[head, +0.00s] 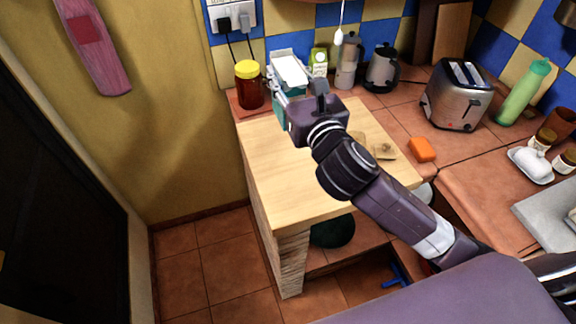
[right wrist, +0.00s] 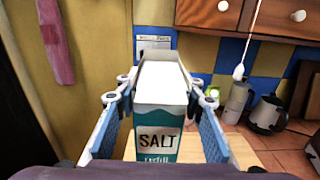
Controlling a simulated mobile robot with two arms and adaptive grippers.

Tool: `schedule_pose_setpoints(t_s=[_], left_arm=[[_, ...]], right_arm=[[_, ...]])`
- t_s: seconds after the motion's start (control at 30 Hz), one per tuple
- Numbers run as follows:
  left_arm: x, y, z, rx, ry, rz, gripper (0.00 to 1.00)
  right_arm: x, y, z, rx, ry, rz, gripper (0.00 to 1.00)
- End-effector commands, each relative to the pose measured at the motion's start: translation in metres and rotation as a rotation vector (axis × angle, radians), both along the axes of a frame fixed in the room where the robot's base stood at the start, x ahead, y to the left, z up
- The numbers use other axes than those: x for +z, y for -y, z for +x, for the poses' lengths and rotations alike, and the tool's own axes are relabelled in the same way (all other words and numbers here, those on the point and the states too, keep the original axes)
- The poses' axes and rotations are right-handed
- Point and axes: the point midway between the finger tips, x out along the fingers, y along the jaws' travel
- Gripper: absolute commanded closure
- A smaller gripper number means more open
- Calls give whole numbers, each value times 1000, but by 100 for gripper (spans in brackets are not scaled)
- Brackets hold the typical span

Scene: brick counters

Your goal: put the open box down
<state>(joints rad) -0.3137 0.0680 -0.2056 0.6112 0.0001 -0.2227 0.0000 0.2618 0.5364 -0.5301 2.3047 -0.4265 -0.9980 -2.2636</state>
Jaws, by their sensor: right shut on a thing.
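The open box is a teal and white salt box (right wrist: 158,125), with "SALT" printed on its front. In the head view, the salt box (head: 289,72) shows its pale top at the far end of the light wooden counter top. My right gripper (head: 288,90) is shut on it. In the right wrist view, the gripper's (right wrist: 160,95) blue-padded fingers stand on either side of the box, which looks roughly upright. The bottom of the box is hidden, so I cannot tell whether it touches the surface. My left gripper is not in view.
A yellow-lidded jar (head: 249,88) stands left of the box. A green carton (head: 318,63), moka pot (head: 347,62) and kettle (head: 382,70) stand to its right. A toaster (head: 458,95) and orange block (head: 422,150) are farther right. The wooden top's (head: 282,180) front left is clear.

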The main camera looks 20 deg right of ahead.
Motion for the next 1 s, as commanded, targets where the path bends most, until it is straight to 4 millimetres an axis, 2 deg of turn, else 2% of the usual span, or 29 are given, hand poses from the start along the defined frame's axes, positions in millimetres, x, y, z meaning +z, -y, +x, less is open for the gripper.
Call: schedule_pose_setpoints(t_s=[0.13,0.33,0.53,0.63,0.83,1.0], left_arm=[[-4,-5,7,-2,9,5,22],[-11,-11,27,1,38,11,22],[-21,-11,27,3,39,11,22],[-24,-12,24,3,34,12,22],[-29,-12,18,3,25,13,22],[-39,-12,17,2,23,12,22]], right_arm=[[-25,0,1,-1,-8,2,97],[-80,0,1,-2,-8,4,97],[-130,0,1,-2,-5,3,97],[-145,0,1,0,-3,2,97],[-161,0,1,-1,-1,2,97],[-189,0,1,-1,-2,4,97]])
